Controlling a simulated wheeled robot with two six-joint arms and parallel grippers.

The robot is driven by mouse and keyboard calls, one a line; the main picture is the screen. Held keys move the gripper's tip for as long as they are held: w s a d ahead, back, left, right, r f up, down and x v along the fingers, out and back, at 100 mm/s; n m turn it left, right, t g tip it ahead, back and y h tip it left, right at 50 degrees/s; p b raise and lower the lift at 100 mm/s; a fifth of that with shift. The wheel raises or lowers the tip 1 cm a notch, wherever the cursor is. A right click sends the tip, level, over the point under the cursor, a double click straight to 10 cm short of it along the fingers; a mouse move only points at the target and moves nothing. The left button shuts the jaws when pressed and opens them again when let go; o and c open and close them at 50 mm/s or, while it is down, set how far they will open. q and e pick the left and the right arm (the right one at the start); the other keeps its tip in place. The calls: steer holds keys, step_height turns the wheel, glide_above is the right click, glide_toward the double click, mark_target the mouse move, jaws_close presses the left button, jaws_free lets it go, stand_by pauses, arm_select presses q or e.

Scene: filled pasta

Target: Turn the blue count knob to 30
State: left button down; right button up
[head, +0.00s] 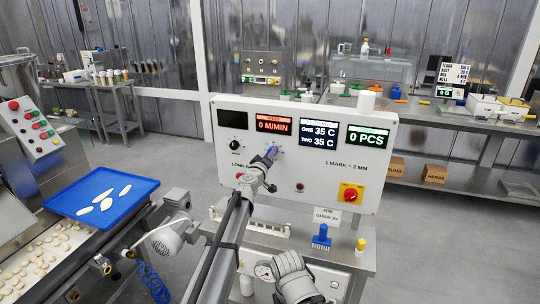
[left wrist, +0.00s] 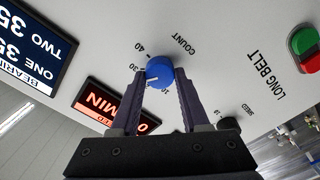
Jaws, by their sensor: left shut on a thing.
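The blue count knob (left wrist: 159,70) sits on the white panel, between my left gripper's fingers in the left wrist view. The marks 40, 30 and 10 and the word COUNT show around it. Its white pointer line appears to lie between the 30 and 10 marks, but the exact reading is unclear. My left gripper (left wrist: 157,84) is shut on the knob, with a dark finger on each side. In the head view my left gripper (head: 268,158) reaches the white control panel (head: 320,180) below the red M/MIN display, mostly hiding the knob.
A black speed knob (left wrist: 229,124) and a green and red button pair (left wrist: 304,48) are near the count knob. A red knob on a yellow plate (head: 350,193) is at the panel's lower right. A blue tray (head: 145,188) with pale pieces stands left.

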arm_select(q)
steer(key=shift+s+m, duration=0.1)
steer(key=shift+m, duration=1.3)
steer(key=shift+c, duration=1.9)
jaws_free()
steer(key=v, duration=0.7)
steer(key=shift+s, duration=0.35)
